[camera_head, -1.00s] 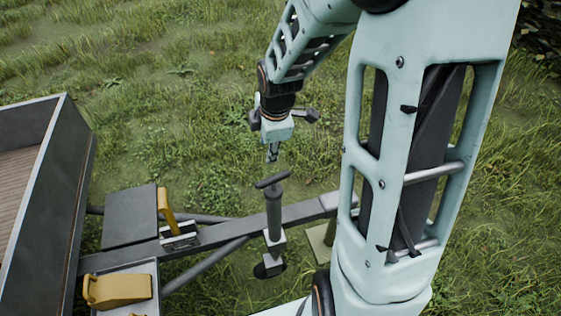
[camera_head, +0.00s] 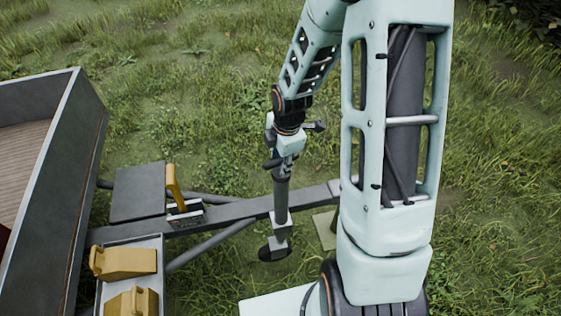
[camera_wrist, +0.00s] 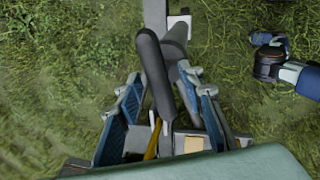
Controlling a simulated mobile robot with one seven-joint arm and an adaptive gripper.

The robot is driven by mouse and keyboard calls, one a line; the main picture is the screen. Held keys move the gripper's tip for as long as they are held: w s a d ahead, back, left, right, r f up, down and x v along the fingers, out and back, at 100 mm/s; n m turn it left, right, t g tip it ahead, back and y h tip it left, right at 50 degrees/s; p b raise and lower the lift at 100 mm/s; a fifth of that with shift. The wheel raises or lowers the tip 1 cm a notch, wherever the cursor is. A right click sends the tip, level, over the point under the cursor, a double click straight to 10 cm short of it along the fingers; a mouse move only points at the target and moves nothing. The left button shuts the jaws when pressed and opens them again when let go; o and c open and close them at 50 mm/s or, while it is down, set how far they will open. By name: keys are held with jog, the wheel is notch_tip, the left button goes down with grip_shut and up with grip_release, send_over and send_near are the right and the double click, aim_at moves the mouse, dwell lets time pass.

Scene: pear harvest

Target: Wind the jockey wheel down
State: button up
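The jockey wheel (camera_head: 281,198) stands upright beside the trailer's drawbar, a grey post with a small dark wheel (camera_head: 275,251) at its foot. My gripper (camera_head: 279,160) is at the top of the post in the head view, partly hiding the crank handle. In the wrist view, the dark handle (camera_wrist: 152,70) lies between my gripper's blue-padded fingers (camera_wrist: 163,112). The fingers stand apart with space on both sides of the handle. The post's grey top (camera_wrist: 176,35) shows beside the handle. Contact with the handle cannot be told.
The trailer (camera_head: 75,150) stands at the left, its grey drawbar (camera_head: 240,210) running right to the coupling. Open grass (camera_head: 200,75) lies behind.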

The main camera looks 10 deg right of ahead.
jog(key=shift+f, duration=0.25)
grip_shut()
jog(key=shift+w+m+b, duration=0.1)
jog(key=shift+m+b, duration=0.2)
jog(key=shift+b, duration=0.05)
